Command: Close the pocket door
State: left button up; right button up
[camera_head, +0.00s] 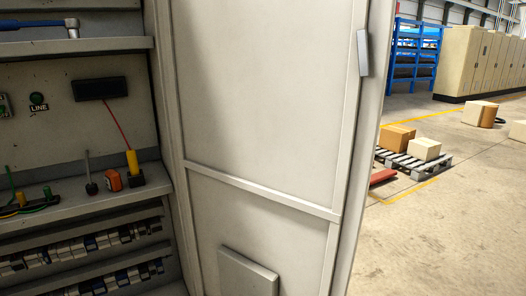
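A pale grey metal door (262,90) fills the middle of the head view. It stands open at the right side of an open cabinet (75,47), whose inside shows on the left. A raised flat box, like a pocket (248,274), sits low on the door's face and is cut off by the bottom edge. A small grey handle or latch piece (364,53) is at the door's upper right edge. Neither of my grippers is in view.
Cabinet shelves hold a blue-handled tool (40,27), a yellow plug-like part (132,163), an orange item (113,181) and rows of terminals (80,250). Beyond the door, a pallet (418,164) carries boxes. Beige cabinets (475,62) stand behind. Open floor (450,240) lies right.

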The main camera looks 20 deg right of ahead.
aim_at(275, 124)
jog(key=k+l+u, duration=0.2)
jog(key=l, duration=0.2)
jog(key=k+l+u, duration=0.2)
jog(key=l, duration=0.25)
jog(key=k+l+u, duration=0.2)
jog(key=l, duration=0.25)
jog(key=l+u, duration=0.15)
jog(key=l, duration=0.3)
jog(key=l+u, duration=0.2)
jog(key=l, duration=0.25)
jog(key=k+l+u, duration=0.2)
jog(key=l, duration=0.25)
jog(key=i+l+u, duration=0.2)
jog(key=l, duration=0.25)
jog(key=l+u, duration=0.15)
jog(key=l, duration=0.3)
jog(key=i+l+u, duration=0.1)
jog(key=l, duration=0.35)
jog(key=l+u, duration=0.1)
jog(key=l, duration=0.35)
